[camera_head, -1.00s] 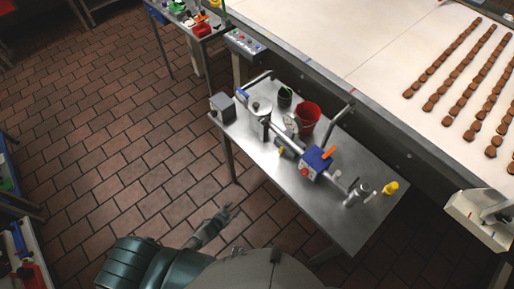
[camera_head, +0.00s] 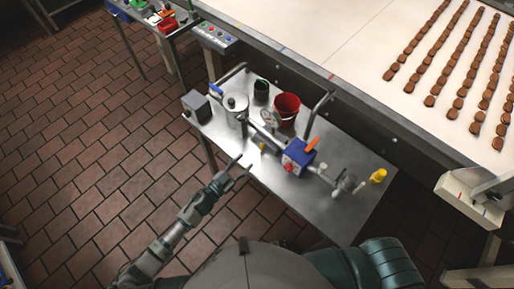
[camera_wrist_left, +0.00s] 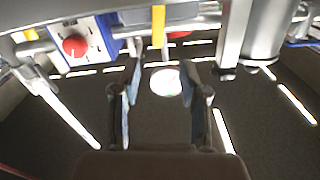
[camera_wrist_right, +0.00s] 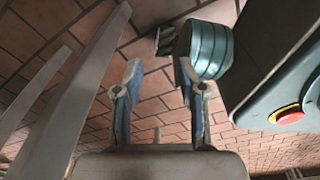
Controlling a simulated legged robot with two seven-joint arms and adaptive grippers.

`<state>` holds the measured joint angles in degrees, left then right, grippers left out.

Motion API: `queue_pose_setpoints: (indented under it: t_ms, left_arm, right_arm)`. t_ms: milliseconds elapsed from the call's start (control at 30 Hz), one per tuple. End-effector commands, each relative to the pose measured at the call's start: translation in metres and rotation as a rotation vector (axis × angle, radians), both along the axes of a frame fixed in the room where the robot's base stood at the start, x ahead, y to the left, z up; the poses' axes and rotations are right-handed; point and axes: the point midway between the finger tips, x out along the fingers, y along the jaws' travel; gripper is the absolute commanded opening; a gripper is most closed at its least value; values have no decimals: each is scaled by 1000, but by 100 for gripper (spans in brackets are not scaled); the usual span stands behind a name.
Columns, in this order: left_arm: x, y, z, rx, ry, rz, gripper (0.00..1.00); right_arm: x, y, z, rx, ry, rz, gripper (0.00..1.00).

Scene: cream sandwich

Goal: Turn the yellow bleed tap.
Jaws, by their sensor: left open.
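A small yellow lever (camera_head: 263,147), which looks like the bleed tap, hangs at the pipe assembly on the steel table. In the left wrist view the yellow strip (camera_wrist_left: 158,27) hangs upright, ahead of and between my fingers.
The steel table (camera_head: 345,222) holds a blue valve box (camera_head: 297,157) with an orange handle, a metal pot (camera_head: 236,107), a red bucket (camera_head: 287,108) and a yellow cup-like piece (camera_head: 378,176). A conveyor (camera_head: 330,40) runs behind. A red button (camera_wrist_right: 286,115) is near my right gripper.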

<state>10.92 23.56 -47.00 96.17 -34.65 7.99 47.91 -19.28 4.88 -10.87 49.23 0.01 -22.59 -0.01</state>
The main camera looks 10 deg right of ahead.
Motion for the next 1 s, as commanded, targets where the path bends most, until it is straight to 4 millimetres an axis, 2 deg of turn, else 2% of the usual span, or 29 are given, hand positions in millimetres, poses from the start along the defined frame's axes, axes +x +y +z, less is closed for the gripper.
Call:
queue_pose_setpoints:
  t_ms: [100,333,600,800,833,1000]
  left_arm:
    - [18,-25,1,-1,-2,0,44]
    - [44,-56,0,-1,-1,1,44]
    - [53,-67,0,-1,1,1,44]
    - [53,-68,0,0,0,1,44]
    - [53,-68,0,0,0,1,39]
    - [53,-68,0,0,0,1,0]
  right_arm:
    - [2,0,0,0,-2,0,40]
    - [9,1,0,0,-3,-1,40]
    - [21,3,5,2,-14,-2,40]
    - [17,3,4,1,-10,-2,40]
    - [16,3,4,2,-8,-2,40]
    - [10,3,3,1,0,-2,40]
